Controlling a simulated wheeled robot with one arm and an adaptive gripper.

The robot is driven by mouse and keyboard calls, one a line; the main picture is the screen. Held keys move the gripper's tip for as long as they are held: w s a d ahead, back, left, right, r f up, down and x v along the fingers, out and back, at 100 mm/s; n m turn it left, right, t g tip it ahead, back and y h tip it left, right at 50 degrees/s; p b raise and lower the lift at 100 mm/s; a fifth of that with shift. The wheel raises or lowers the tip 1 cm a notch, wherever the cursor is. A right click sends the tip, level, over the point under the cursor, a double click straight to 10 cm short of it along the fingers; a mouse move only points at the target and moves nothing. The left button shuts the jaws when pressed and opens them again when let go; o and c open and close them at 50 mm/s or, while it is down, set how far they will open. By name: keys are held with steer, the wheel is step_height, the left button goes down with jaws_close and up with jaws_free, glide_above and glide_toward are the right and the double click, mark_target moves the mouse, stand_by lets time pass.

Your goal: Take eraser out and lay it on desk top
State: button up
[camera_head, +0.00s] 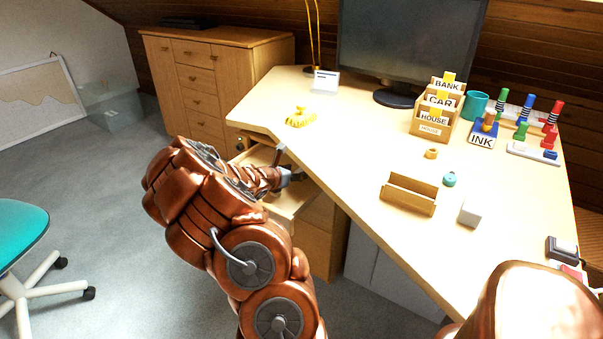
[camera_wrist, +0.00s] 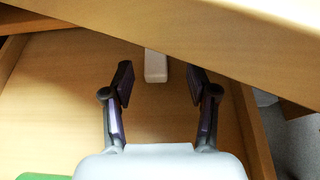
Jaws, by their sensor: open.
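The eraser (camera_wrist: 155,68) is a pale, pinkish-white block on the drawer floor in the wrist view. Its far end runs up to the edge of the desk top, which may hide part of it. My gripper (camera_wrist: 161,82) is open, with one finger on each side of the eraser's line and a gap to it on both sides. The open drawer (camera_wrist: 60,90) is light wood. In the head view the drawer (camera_head: 289,196) sticks out under the desk top (camera_head: 345,135), and my gripper (camera_head: 289,166) is at it. The eraser is hidden there by my arm.
The desk's front edge (camera_wrist: 230,45) overhangs the drawer close to my fingers. A green thing (camera_wrist: 42,177) shows at the drawer's lower left. On the desk, a yellow object (camera_head: 300,117) and a wooden holder (camera_head: 408,194) stand apart, with clear surface between them.

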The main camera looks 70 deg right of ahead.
mark_target(300, 171)
steer(key=x, duration=0.4)
steer(key=shift+w+d+f, duration=0.1)
steer(key=shift+w+d, duration=0.05)
steer(key=shift+w, duration=0.1)
steer(key=c, duration=1)
